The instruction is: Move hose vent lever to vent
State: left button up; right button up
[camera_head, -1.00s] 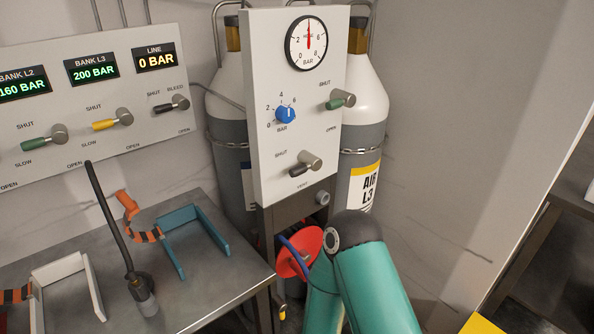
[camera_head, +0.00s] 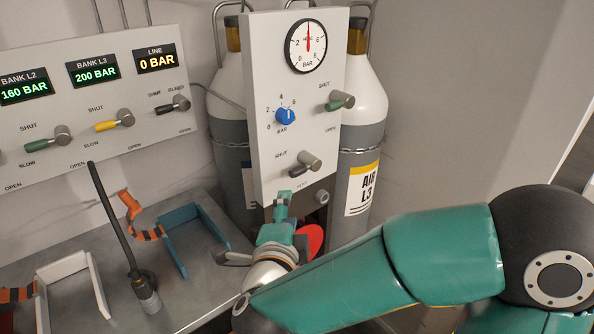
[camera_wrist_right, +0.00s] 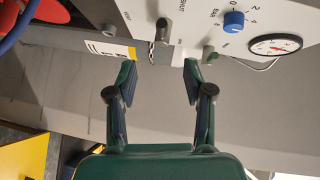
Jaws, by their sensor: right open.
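The hose vent lever (camera_head: 305,164) is a grey pivot with a dark grip, low on the upright white panel (camera_head: 258,120). Its grip points down and left, between the SHUT and VENT marks. My right gripper (camera_head: 254,228) is below and left of the lever, apart from it, in the head view. In the right wrist view, the gripper (camera_wrist_right: 159,78) is open and empty. The lever (camera_wrist_right: 161,34) shows beyond the gap between its fingers there. My left gripper is not in view.
The panel also carries a pressure gauge (camera_head: 307,46), a blue dial (camera_head: 286,115) and a green-gripped lever (camera_head: 340,100). A red disc (camera_head: 313,238) is partly hidden behind my right arm. A grey bench (camera_head: 205,282) holds a blue bracket (camera_head: 174,249) and a black rod (camera_head: 117,222).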

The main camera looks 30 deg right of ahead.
aim_at(297, 175)
jog(key=p+x, duration=0.4)
jog(key=x, duration=1.2)
jog(key=shift+w+d, duration=0.1)
jog(key=shift+d, duration=0.35)
